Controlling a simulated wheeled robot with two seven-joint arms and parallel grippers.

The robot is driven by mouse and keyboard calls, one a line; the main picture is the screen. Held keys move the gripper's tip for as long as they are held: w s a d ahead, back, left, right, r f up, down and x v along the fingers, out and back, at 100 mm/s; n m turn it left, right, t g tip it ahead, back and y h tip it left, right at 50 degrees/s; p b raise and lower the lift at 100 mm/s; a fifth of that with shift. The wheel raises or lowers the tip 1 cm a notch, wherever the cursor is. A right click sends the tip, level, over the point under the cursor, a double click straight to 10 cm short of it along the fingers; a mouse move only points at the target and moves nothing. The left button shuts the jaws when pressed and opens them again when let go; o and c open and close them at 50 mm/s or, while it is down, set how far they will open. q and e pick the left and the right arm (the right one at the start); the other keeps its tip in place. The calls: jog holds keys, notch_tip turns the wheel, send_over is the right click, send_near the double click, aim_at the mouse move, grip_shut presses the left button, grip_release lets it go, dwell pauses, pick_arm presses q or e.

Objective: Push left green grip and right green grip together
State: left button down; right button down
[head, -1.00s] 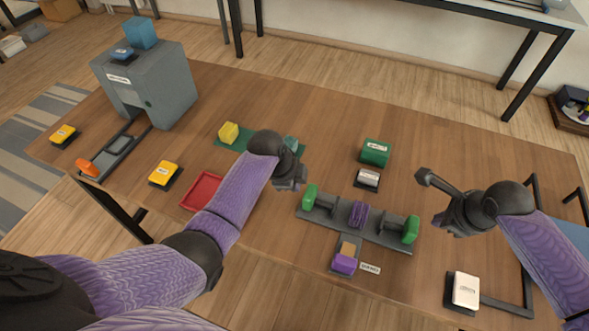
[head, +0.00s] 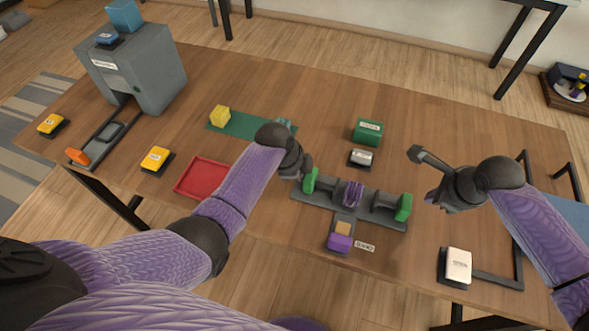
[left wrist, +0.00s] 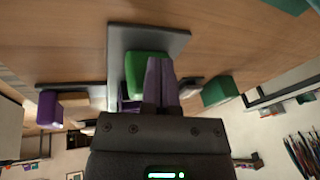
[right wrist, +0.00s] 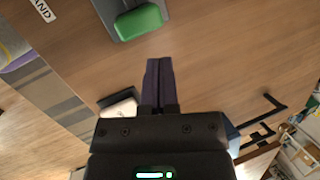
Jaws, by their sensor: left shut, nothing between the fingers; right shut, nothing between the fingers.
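The left green grip (head: 310,180) stands upright at the left end of the grey braiding base (head: 378,221). The right green grip (head: 404,207) stands at its right end. A purple braided piece (head: 353,195) sits between them. My left gripper (head: 303,174) is shut and empty, right beside the left green grip; the left wrist view shows its fingers (left wrist: 161,82) close against that grip (left wrist: 143,68), contact unclear. My right gripper (head: 434,198) is shut and empty, to the right of the right green grip. In the right wrist view its fingers (right wrist: 158,82) are apart from that grip (right wrist: 139,22).
A purple-and-tan block (head: 340,241) lies at the front of the base. A green box (head: 368,131) and a white-topped button (head: 361,158) stand behind it. A red tray (head: 203,178) is left. A white button (head: 458,266) is front right, beside a dark frame.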

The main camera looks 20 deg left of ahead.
pick_arm(q)
jog(key=shift+d, duration=0.75)
pick_arm(e)
jog(key=shift+f, duration=2.75)
